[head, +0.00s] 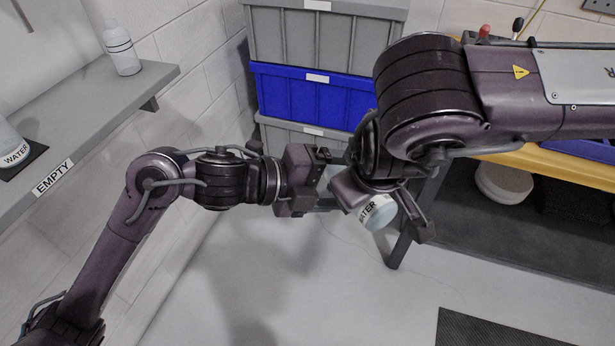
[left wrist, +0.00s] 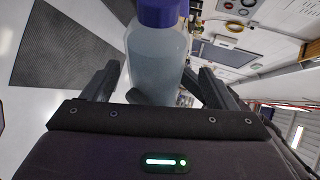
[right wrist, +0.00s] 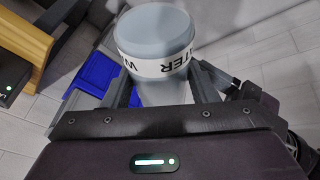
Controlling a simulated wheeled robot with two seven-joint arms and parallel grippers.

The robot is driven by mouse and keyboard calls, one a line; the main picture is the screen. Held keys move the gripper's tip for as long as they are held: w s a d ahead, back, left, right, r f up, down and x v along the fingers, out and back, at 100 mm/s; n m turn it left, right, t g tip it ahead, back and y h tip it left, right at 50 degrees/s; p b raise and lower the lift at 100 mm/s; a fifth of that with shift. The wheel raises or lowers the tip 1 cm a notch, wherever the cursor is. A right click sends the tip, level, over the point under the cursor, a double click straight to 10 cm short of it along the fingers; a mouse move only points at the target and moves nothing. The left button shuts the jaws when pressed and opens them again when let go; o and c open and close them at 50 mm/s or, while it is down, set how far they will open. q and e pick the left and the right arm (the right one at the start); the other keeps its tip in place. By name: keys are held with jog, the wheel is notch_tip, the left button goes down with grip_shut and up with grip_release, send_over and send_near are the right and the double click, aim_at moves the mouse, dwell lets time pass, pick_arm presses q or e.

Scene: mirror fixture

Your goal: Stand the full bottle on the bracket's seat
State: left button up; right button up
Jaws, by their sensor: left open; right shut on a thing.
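A pale, translucent bottle (head: 379,213) with a white WATER label is held tilted by my right gripper (head: 386,208), which is shut on it. In the right wrist view the bottle's rounded end and label (right wrist: 158,45) face the camera. In the left wrist view the bottle (left wrist: 156,60) shows its blue cap and clear body. My left gripper (head: 318,182) is open close to the bottle. The bottle appears between its fingers in the left wrist view, but I cannot tell whether they touch it. I cannot make out the bracket's seat in any view.
A grey shelf (head: 90,110) with an EMPTY label (head: 53,177) is at the left. It bears a standing bottle (head: 121,48) and a WATER bottle (head: 10,145) at the frame edge. Grey and blue crates (head: 310,97) are stacked behind. A yellow-edged bench (head: 560,165) is at the right.

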pick_arm(q)
jog(key=v, duration=1.1)
pick_arm(e)
jog(key=shift+a+r, duration=0.1)
jog(key=shift+w+a+f+n+g+y, duration=0.1)
jog(key=shift+w+a+f+n+y, duration=0.25)
jog(key=shift+w+a+f+n, duration=0.4)
jog(key=shift+w+a+f+n+g+y, duration=0.1)
jog(key=shift+w+a+f+n+y, duration=0.2)
jog(key=shift+w+a+f+n, duration=0.45)
jog(key=shift+w+a+f+n+g+y, duration=0.1)
jog(key=shift+w+a+f+n+y, duration=0.3)
jog(key=shift+w+f+n, duration=0.5)
